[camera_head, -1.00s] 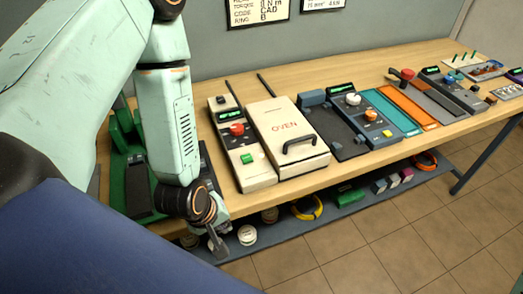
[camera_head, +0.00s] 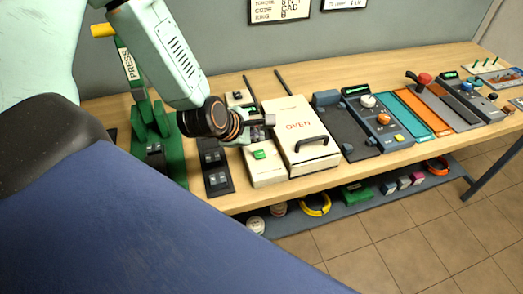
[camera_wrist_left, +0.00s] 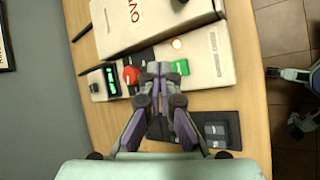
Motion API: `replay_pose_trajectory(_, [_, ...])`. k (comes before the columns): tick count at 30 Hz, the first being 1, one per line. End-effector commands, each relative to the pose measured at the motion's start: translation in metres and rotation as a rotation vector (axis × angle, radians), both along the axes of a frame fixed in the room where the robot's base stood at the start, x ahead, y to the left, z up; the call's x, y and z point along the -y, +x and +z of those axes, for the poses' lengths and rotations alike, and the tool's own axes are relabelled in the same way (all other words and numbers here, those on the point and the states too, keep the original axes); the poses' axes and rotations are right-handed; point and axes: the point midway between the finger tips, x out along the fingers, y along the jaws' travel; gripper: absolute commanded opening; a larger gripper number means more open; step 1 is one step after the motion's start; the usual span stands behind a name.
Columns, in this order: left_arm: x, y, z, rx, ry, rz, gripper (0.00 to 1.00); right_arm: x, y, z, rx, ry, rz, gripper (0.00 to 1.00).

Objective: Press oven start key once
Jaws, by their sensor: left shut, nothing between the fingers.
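The cream oven (camera_head: 300,132) with a black handle and red OVEN lettering stands on the wooden bench. Its control box (camera_head: 264,172) is on its left, with a green key (camera_head: 259,154) on the front part. In the left wrist view the box also shows a red knob (camera_wrist_left: 131,75), a green display (camera_wrist_left: 111,82) and the green key (camera_wrist_left: 180,67). My left gripper (camera_head: 266,121) is shut and empty above the control box, hiding the red knob in the head view. In the left wrist view its fingertips (camera_wrist_left: 160,68) appear between the knob and the green key.
A green press (camera_head: 150,115) and a dark switch panel (camera_head: 215,168) stand to the left. A blue-grey device (camera_head: 377,118) and orange and teal mats are on the right. A lower shelf (camera_head: 290,222) holds a yellow ring and other items.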

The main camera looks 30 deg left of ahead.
Motion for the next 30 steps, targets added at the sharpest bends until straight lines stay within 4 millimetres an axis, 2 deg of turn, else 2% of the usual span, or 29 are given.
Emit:
replay_pose_trajectory(1, [-0.003, 0.007, 0.010, 0.019, -0.037, 0.043, 0.00, 0.000, 0.000, 0.003, 0.000, 0.000, -0.001, 0.54])
replay_pose_trajectory(6, [-0.009, 0.019, 0.023, 0.051, -0.117, 0.129, 0.00, 0.000, 0.000, 0.004, 0.000, 0.000, -0.001, 0.54])
replay_pose_trajectory(17, [-0.010, 0.020, 0.024, 0.054, -0.128, 0.142, 0.00, 0.000, 0.000, 0.004, 0.000, 0.000, 0.000, 0.54])
replay_pose_trajectory(23, [-0.010, 0.020, 0.019, 0.053, -0.128, 0.140, 0.00, 0.000, 0.000, -0.001, 0.000, 0.000, 0.000, 0.54])
replay_pose_trajectory(30, [-0.010, 0.019, -0.004, 0.053, -0.127, 0.141, 0.00, 0.000, 0.000, -0.019, 0.000, 0.000, 0.000, 0.54])
